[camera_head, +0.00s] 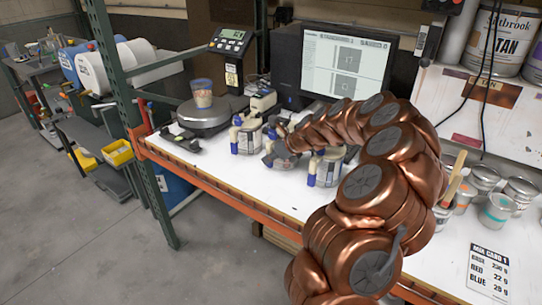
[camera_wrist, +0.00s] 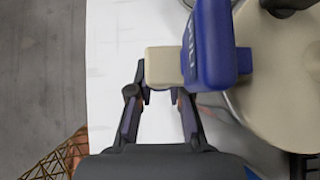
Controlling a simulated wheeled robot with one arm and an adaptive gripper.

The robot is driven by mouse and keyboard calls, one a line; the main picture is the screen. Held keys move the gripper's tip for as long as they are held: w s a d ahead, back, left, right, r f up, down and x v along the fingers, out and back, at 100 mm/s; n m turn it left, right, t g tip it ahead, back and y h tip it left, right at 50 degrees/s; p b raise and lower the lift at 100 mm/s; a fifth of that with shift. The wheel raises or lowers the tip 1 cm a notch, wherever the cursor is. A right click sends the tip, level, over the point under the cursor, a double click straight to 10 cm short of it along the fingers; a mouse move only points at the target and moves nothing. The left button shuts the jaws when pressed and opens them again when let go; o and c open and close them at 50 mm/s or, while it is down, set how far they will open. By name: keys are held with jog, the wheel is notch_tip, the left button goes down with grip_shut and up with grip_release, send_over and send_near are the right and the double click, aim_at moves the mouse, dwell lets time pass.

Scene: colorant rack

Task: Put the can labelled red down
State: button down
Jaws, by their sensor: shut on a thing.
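In the wrist view, my gripper (camera_wrist: 159,95) is shut on a beige block that juts from the blue grip (camera_wrist: 210,45) of a can (camera_wrist: 280,80) with a round beige top. In the head view, my gripper (camera_head: 274,152) is small and partly hidden among similar cans on the white bench. One can with a blue grip (camera_head: 246,137) stands to its left, another (camera_head: 325,168) to its right. I cannot read a red label on any can, nor tell whether the held can touches the bench.
A scale (camera_head: 208,116) carries a small cup (camera_head: 202,93) to the left, with a display (camera_head: 230,40) behind. A monitor (camera_head: 345,62) stands at the back. An orange-edged front beam (camera_head: 225,200) bounds the bench. A mix card (camera_head: 490,271) and small tins (camera_head: 497,210) are at the right.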

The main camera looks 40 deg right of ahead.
jog(key=shift+f, duration=0.1)
jog(key=c, duration=1.1)
grip_release()
jog(key=shift+s+d+r, duration=0.1)
jog(key=shift+r, duration=0.2)
jog(key=b+v, duration=0.3)
jog(key=v, duration=0.9)
jog(key=s+a+n+g+y, duration=0.1)
jog(key=s+a+n+g, duration=0.25)
jog(key=a+n, duration=0.7)
jog(key=s+a+n+g, duration=0.2)
jog(key=s+a+n, duration=0.25)
jog(key=a, duration=1.05)
jog(key=s+a+f+n+g+h, duration=0.1)
jog(key=s+a+f+n+g, duration=0.1)
jog(key=s+n, duration=0.6)
jog(key=s+a+f+n+g+h, duration=0.2)
jog(key=s+n, duration=0.7)
jog(key=s, duration=0.7)
notch_tip(320, 180, down, 2)
jog(key=shift+a+f+g+h, duration=0.3)
jog(key=shift+a+g, duration=0.15)
jog(key=shift+a, duration=0.4)
